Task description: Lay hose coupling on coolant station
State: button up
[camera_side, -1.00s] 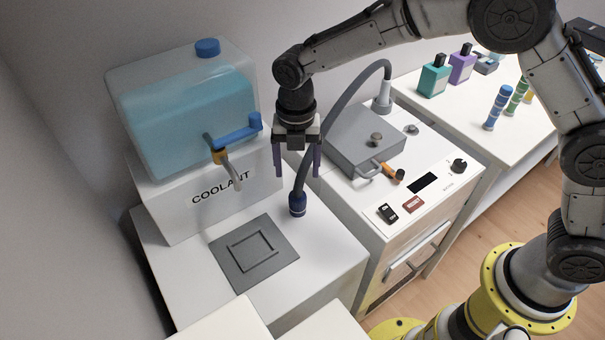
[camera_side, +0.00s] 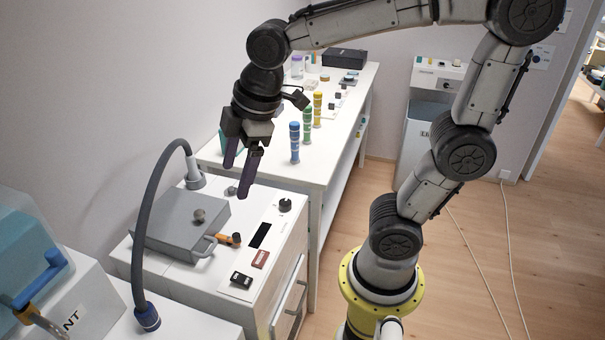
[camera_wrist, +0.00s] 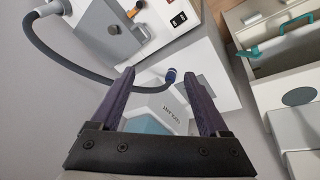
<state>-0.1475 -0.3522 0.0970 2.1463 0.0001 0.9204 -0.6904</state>
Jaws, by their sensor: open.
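The hose coupling (camera_side: 147,317) is a dark blue collar on the end of a thick grey hose. It rests upright on the white top of the coolant station (camera_side: 97,300), which is cut off at the lower left. In the wrist view the coupling (camera_wrist: 170,76) shows beyond my fingertips, with the station's lettered white front (camera_wrist: 172,112) below it. My gripper (camera_side: 237,178) is open and empty, its two dark purple fingers tilted down above the grey-lidded machine, clear of the hose and coupling. The station's grey recessed plate is out of the side view.
A coolant tank with a blue lever (camera_side: 42,280) stands at left. A bench (camera_side: 330,130) holds coloured bottles and stacked cylinders.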

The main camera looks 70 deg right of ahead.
jog(key=s+d+f+m+t, duration=0.1)
jog(key=s+d+m, duration=0.3)
jog(key=s+m, duration=0.5)
jog(key=shift+s+f+m+t+h, duration=0.3)
jog(key=shift+s+t, duration=0.1)
jog(key=shift+s, duration=0.45)
